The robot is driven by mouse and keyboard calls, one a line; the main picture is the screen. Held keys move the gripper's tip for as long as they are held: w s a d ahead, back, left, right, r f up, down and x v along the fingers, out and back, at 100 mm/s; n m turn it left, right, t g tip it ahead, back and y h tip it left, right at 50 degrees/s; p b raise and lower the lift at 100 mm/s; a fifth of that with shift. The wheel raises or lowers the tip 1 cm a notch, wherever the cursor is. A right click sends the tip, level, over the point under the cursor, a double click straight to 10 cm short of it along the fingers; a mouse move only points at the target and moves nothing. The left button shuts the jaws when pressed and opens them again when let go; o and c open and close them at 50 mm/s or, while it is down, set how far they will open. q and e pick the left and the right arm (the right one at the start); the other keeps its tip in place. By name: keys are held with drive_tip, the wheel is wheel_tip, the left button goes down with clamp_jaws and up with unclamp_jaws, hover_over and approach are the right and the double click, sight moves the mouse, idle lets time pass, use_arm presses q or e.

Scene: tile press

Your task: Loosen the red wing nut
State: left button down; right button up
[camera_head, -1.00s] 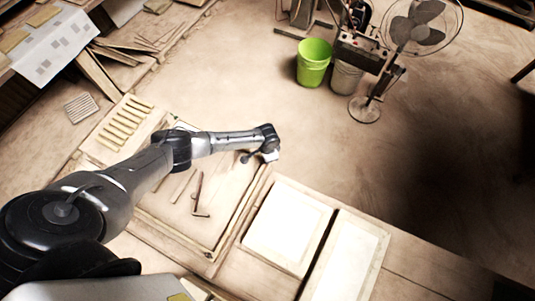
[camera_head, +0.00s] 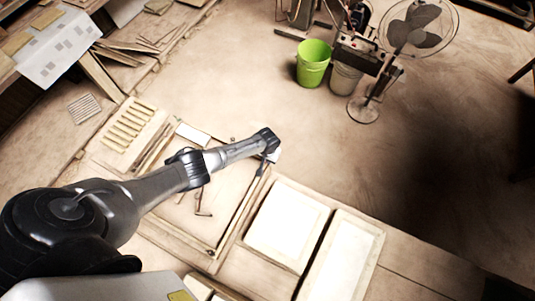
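No red wing nut can be made out in the head view. My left arm reaches in from the left over a shallow wooden tray (camera_head: 228,232). My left gripper (camera_head: 262,167) is at the tray's right rim, by a small dark part. It is small and partly hidden by the wrist, so I cannot tell whether it is open or shut. An L-shaped metal tool (camera_head: 201,204) lies in the tray below the forearm, partly covered by it. My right gripper is not in view.
Two light framed panels (camera_head: 287,224) (camera_head: 342,262) lie right of the tray. A slatted rack (camera_head: 128,125) is at its upper left. A green bucket (camera_head: 313,64), a grey bucket (camera_head: 346,78) and a fan (camera_head: 418,28) stand on the floor beyond. The floor at right is clear.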

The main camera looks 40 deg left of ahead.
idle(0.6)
use_arm(q)
drive_tip(key=c, duration=1)
unclamp_jaws()
drive_tip(key=shift+c, duration=0.2)
wheel_tip(320, 180, up, 14)
drive_tip(key=p, duration=0.2)
drive_tip(key=shift+f, duration=0.1)
